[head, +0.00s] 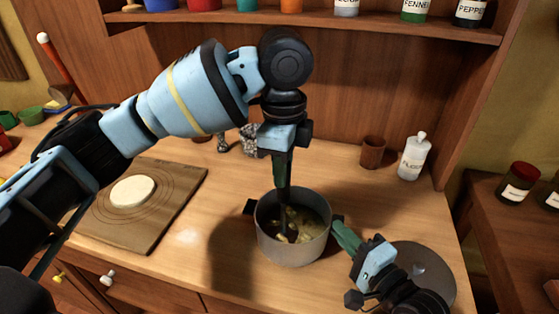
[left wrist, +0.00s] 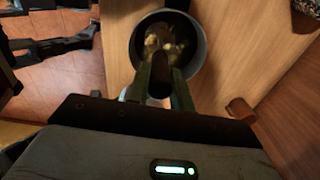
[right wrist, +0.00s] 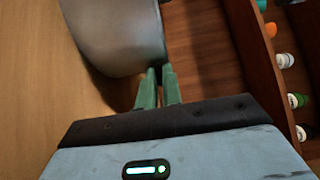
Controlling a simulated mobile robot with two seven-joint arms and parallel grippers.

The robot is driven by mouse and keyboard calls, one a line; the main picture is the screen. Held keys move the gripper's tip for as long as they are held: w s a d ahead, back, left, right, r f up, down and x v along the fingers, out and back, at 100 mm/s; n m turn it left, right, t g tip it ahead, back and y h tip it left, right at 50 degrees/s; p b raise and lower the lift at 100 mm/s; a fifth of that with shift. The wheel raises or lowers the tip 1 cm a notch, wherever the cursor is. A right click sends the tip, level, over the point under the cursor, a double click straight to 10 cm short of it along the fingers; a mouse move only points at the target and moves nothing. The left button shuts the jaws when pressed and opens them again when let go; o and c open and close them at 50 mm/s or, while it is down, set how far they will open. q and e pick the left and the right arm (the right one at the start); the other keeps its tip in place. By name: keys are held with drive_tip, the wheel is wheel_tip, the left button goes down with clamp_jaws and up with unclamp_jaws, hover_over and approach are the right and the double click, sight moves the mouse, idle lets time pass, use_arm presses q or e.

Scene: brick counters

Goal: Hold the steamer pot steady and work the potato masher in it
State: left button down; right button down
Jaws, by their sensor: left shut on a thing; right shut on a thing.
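The grey steamer pot (head: 290,250) stands on the wooden counter with pale chunks (head: 306,228) inside; it also shows in the left wrist view (left wrist: 137,52) and the right wrist view (right wrist: 110,35). My left gripper (head: 281,182) is above the pot, pointing down, shut on the potato masher (head: 286,215). The masher's shaft goes down into the pot; its head is hidden among the chunks. My right gripper (head: 342,230) is at the pot's right side, shut on the handle there (head: 337,219). The fingers mostly hide that handle.
A round grey lid (head: 425,268) lies right of the pot, partly under my right arm. A board (head: 165,215) with a dough disc (head: 132,192) lies left. A brown cup (head: 373,152) and a white bottle (head: 414,156) stand behind, below a shelf of jars (head: 415,10).

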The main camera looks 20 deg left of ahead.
use_arm(q)
drive_tip(key=shift+s+d, duration=0.45)
drive_tip(key=shift+s, duration=0.1)
drive_tip(key=shift+f, duration=0.1)
drive_tip(key=shift+f, duration=0.95)
drive_tip(key=shift+r, duration=0.1)
drive_tip(key=shift+r, duration=0.95)
drive_tip(key=shift+f, duration=0.15)
